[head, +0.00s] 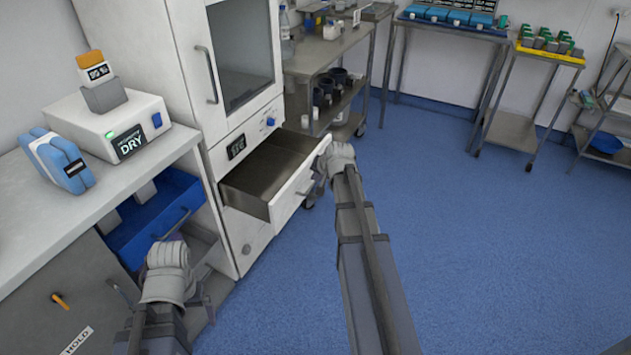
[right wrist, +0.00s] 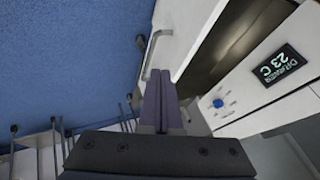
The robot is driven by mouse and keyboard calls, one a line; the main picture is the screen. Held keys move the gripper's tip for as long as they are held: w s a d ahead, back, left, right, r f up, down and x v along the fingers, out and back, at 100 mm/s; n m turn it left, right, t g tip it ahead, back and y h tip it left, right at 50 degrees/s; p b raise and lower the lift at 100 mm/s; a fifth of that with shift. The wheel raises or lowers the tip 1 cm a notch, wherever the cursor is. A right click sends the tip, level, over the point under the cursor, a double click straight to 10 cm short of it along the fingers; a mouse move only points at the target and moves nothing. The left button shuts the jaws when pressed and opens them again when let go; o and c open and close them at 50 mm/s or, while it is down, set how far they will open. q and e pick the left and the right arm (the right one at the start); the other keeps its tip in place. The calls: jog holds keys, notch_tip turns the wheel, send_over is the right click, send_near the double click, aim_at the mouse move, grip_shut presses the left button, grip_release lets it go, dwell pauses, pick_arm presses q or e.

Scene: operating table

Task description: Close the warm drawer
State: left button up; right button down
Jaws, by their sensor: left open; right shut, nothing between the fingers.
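The warm drawer (head: 262,180), under the white cabinet, stands pulled out, its steel inside empty where visible. Its white front and handle also show in the right wrist view, with the handle (right wrist: 156,52) just beyond my fingertips. My right gripper (head: 314,184) is shut and empty at the outer side of the drawer front, close to the handle; I cannot tell whether it touches. The closed fingers show in the right wrist view (right wrist: 163,85). My left gripper (head: 208,308) is open and low, in front of the counter at the lower left, away from the warm drawer.
The white cabinet (head: 218,60) has a glass door and a temperature display (right wrist: 277,66). A blue drawer (head: 150,220) stands partly out at the left, beneath the counter (head: 50,225). A steel cart (head: 335,55) stands behind the warm drawer. Blue floor at right is open.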

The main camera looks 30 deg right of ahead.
aim_at(298, 181)
jog(key=shift+w+a+f+b, duration=0.3)
jog(key=shift+w+f+b, duration=0.45)
jog(key=shift+w, duration=0.45)
jog(key=shift+w+a+f+b, duration=0.35)
jog(key=shift+w+f+b, duration=0.25)
jog(key=shift+w+f, duration=0.55)
jog(key=shift+w+a+f+b, duration=0.3)
jog(key=shift+w+f+b, duration=0.4)
jog(key=shift+w, duration=0.6)
jog(key=w+a, duration=1)
jog(key=w, duration=0.5)
jog(key=shift+w+a, duration=0.25)
jog(key=shift+s, duration=0.1)
